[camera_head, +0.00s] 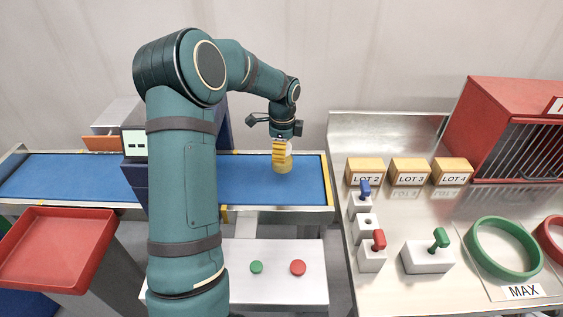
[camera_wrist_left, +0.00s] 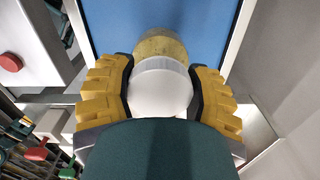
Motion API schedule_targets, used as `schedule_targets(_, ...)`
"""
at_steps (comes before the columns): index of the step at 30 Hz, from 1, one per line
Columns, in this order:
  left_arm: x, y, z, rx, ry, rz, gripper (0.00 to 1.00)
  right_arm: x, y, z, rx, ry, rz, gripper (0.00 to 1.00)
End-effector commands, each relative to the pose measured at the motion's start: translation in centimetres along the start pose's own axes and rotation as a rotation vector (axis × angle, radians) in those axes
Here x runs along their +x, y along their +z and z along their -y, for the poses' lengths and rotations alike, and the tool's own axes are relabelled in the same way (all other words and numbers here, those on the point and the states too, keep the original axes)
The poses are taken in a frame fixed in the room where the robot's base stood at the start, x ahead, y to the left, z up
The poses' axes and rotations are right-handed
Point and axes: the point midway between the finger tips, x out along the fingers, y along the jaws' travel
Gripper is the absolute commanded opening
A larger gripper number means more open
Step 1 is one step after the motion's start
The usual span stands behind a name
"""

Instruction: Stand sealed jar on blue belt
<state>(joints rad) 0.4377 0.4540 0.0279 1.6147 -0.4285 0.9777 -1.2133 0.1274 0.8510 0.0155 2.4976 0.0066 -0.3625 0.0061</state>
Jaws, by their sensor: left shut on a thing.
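The jar (camera_head: 284,165) has yellowish contents and is upright at the right part of the blue belt (camera_head: 245,190). My left gripper (camera_head: 280,148) comes down from above with its yellow fingers shut on the jar. In the left wrist view the fingers of the gripper (camera_wrist_left: 160,95) sit on both sides of the jar's white lid (camera_wrist_left: 160,88). The yellowish jar body (camera_wrist_left: 162,46) shows beyond the lid against the blue belt (camera_wrist_left: 200,25). I cannot tell for sure whether the jar's base touches the belt. My right gripper is not in view.
A steel bench on the right holds wooden LOT blocks (camera_head: 410,172), small fixtures with coloured handles (camera_head: 372,255), a green ring (camera_head: 472,248) and a red cage (camera_head: 510,125). A red tray (camera_head: 50,270) is at left. A white panel (camera_head: 278,288) has green and red buttons.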

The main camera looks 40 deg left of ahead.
Motion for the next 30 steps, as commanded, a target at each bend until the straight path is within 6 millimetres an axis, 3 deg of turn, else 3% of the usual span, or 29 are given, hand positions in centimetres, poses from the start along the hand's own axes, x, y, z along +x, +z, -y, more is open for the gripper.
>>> schedule_targets(7,3.8,0.0,0.0,0.000,0.002,0.000,0.12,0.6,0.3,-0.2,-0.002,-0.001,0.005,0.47)
schedule_targets(19,4.2,-0.1,0.0,0.000,0.001,0.000,0.12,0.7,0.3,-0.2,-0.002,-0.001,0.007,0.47)
schedule_targets(20,4.2,-0.1,0.0,0.000,0.001,0.000,0.63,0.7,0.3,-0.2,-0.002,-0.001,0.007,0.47)
schedule_targets(22,4.2,-0.1,0.0,0.000,0.001,0.000,0.88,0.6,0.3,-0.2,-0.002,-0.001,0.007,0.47)
schedule_targets(30,4.2,-0.1,0.0,0.000,0.001,0.000,0.88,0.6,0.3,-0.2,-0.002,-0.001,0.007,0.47)
